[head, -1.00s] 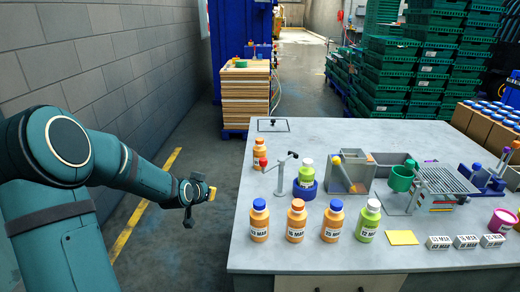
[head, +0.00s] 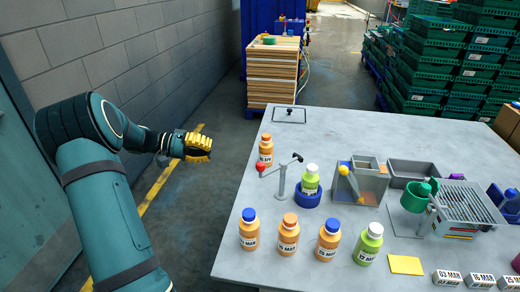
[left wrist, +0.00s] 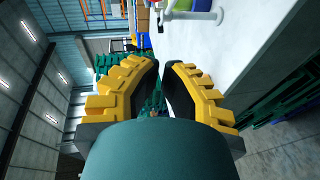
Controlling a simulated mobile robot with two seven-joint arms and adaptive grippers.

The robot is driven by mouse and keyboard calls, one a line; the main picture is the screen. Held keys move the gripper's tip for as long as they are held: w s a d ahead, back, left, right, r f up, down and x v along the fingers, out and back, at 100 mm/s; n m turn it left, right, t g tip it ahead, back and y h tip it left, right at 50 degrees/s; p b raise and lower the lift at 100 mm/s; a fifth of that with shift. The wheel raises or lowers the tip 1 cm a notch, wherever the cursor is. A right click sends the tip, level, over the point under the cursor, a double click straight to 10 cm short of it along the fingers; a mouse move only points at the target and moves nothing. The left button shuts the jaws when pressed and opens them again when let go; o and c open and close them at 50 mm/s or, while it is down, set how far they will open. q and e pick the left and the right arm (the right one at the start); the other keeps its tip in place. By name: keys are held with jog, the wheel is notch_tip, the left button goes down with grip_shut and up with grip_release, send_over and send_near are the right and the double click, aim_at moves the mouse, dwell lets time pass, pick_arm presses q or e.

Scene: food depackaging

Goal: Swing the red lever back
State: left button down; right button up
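The red lever's ball knob (head: 261,167) sits at the left end of an arm on a grey post (head: 282,181) near the table's left edge. A dark knob is at the arm's other end. The knob and post also show partly at the top of the left wrist view (left wrist: 190,5). My left gripper (head: 205,146), with yellow ridged fingers, is off the table's left side, apart from the lever. In the left wrist view its fingers (left wrist: 161,68) are empty, with a narrow gap between them. My right gripper is out of view.
An orange bottle (head: 266,150) stands just behind the red knob. A green bottle (head: 310,180) in a blue ring (head: 309,196) stands right of the post. Several bottles line the table's front. The floor between wall and table (head: 375,131) is clear.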

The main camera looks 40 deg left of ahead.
aim_at(258, 166)
pick_arm(q)
jog(key=w+d+b, duration=0.1)
jog(key=w+d, duration=0.5)
jog(key=d, duration=0.5)
jog(key=shift+f+t+h, duration=0.3)
jog(key=shift+s+d, duration=0.1)
jog(key=d+b, duration=0.1)
jog(key=s+d+b, duration=0.1)
jog(key=b, duration=0.1)
jog(key=d+t+y+b, duration=0.1)
jog(key=b, duration=0.1)
jog(key=shift+s+f+n, duration=0.2)
jog(key=shift+f+n, duration=0.05)
jog(key=shift+n, duration=0.15)
jog(key=shift+s+d+r, duration=0.1)
jog(key=shift+d+r, duration=0.15)
jog(key=shift+d, duration=0.2)
